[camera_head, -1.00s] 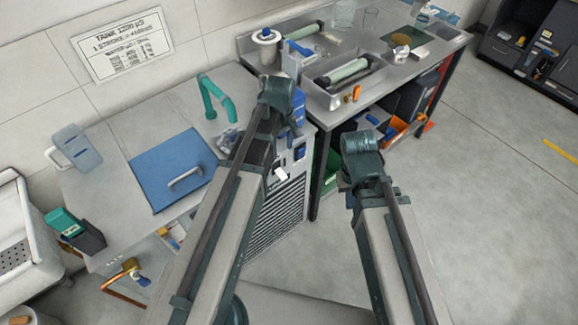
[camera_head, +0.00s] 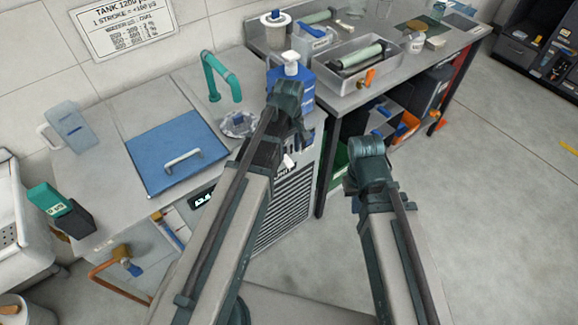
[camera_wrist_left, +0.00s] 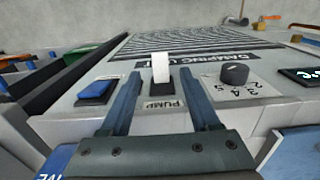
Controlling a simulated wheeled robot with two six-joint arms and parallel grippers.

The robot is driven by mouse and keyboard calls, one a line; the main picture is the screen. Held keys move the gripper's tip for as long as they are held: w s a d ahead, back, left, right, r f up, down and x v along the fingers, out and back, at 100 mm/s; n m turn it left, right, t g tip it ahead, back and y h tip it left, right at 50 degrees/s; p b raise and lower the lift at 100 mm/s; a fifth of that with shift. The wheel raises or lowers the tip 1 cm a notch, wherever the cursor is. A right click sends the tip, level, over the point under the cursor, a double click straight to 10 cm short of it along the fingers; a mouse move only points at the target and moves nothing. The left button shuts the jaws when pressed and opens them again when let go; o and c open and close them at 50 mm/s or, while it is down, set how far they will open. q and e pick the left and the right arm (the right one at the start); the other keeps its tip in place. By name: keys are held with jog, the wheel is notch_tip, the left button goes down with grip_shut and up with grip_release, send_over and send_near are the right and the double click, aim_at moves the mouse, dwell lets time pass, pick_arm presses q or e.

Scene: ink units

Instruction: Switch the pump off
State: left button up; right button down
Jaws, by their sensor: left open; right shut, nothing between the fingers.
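The pump switch (camera_wrist_left: 160,67) is a white lever on a dark base, above an upside-down label (camera_wrist_left: 162,104) reading PUMP, in the left wrist view. My left gripper (camera_wrist_left: 159,82) is open, with one blue finger on each side of the lever and visible gaps between. I cannot tell which position the lever is in. In the head view a small white lever (camera_head: 289,160) shows on the unit's front, just right of my left arm. That arm hides my left gripper's fingers there. My right arm is on the right over the floor; its fingers are not visible.
On the same panel are a blue rocker (camera_wrist_left: 97,90), a black numbered knob (camera_wrist_left: 234,75) and a dark display (camera_wrist_left: 303,74). A blue bottle (camera_head: 303,92) with a white top stands on the counter behind my left arm. Floor (camera_head: 480,200) to the right is open.

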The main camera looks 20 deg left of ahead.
aim_at(289, 163)
pick_arm(q)
notch_tip(289, 163, down, 5)
jog(key=b, duration=0.4)
jog(key=shift+f, duration=0.1)
grip_shut()
